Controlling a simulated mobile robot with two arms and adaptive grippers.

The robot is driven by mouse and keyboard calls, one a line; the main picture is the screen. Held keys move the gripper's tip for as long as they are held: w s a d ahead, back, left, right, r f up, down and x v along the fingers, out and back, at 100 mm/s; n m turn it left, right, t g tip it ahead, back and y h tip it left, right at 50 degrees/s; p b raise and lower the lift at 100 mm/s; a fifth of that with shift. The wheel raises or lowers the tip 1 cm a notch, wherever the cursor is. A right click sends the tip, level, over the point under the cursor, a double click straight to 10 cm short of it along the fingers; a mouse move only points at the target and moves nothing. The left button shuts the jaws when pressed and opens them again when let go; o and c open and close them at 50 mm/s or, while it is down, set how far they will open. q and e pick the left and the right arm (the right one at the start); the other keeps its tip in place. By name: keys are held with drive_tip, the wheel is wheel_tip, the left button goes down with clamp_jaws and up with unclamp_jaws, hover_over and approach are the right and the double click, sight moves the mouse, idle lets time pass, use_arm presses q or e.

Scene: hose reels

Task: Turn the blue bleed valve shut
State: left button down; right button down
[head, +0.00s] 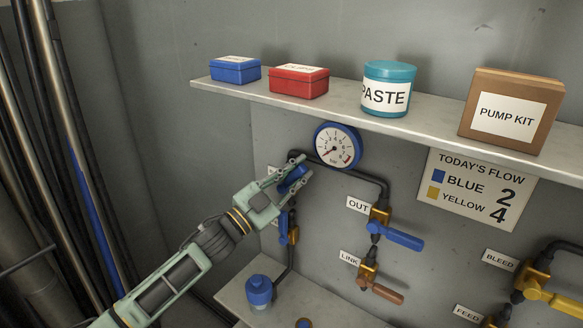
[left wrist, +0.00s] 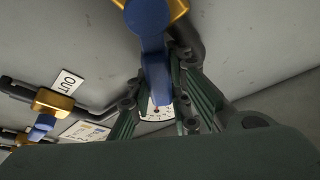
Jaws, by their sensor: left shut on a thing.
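My left gripper (head: 299,167) is shut on a blue lever handle (head: 292,180) on the wall, below and left of the round gauge. The left wrist view shows this blue handle (left wrist: 150,35) running down between the fingers (left wrist: 157,100), with its gold valve body (left wrist: 178,8) at the top edge. In the head view the gripper hides most of this valve, and its label cannot be read. My right gripper is in neither view.
The blue-rimmed gauge (head: 338,145) is close to the fingers. Below the gripper is another blue-handled valve (head: 290,230). OUT (head: 402,237) and LINK (head: 385,293) levers are to the right. A shelf (head: 410,114) with boxes is above; a blue-capped thing (head: 259,290) stands below.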

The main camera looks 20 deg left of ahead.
use_arm(q)
drive_tip(key=m, duration=0.1)
drive_tip(key=m+g, duration=0.1)
drive_tip(key=shift+s+d+f+m+h, duration=0.15)
drive_tip(key=shift+d+f+m+h, duration=0.15)
drive_tip(key=shift+d, duration=0.1)
drive_tip(key=m, duration=0.1)
drive_tip(key=d+f+m+g+p, duration=0.1)
drive_tip(key=f+m, duration=0.1)
drive_tip(key=m, duration=0.1)
drive_tip(key=shift+s+d+g+p, duration=0.15)
drive_tip(key=shift+s+g+p, duration=0.1)
drive_tip(key=shift+g+p, duration=0.1)
drive_tip(key=f+m+p, duration=0.1)
drive_tip(key=m, duration=0.1)
drive_tip(key=f+m+g, duration=0.1)
drive_tip(key=m, duration=0.1)
drive_tip(key=shift+s+d+f+g+p, duration=0.15)
drive_tip(key=shift+d+g+p, duration=0.1)
drive_tip(key=shift+d+p, duration=0.15)
drive_tip(key=shift+f+m+g+p, duration=0.3)
drive_tip(key=shift+f+m+p, duration=0.05)
drive_tip(key=shift+f+m, duration=0.4)
drive_tip(key=c, duration=1.6)
unclamp_jaws()
drive_tip(key=shift+r, duration=0.1)
drive_tip(key=v, duration=1.2)
drive_tip(key=shift+s+r, duration=0.1)
drive_tip(key=shift+r, duration=0.05)
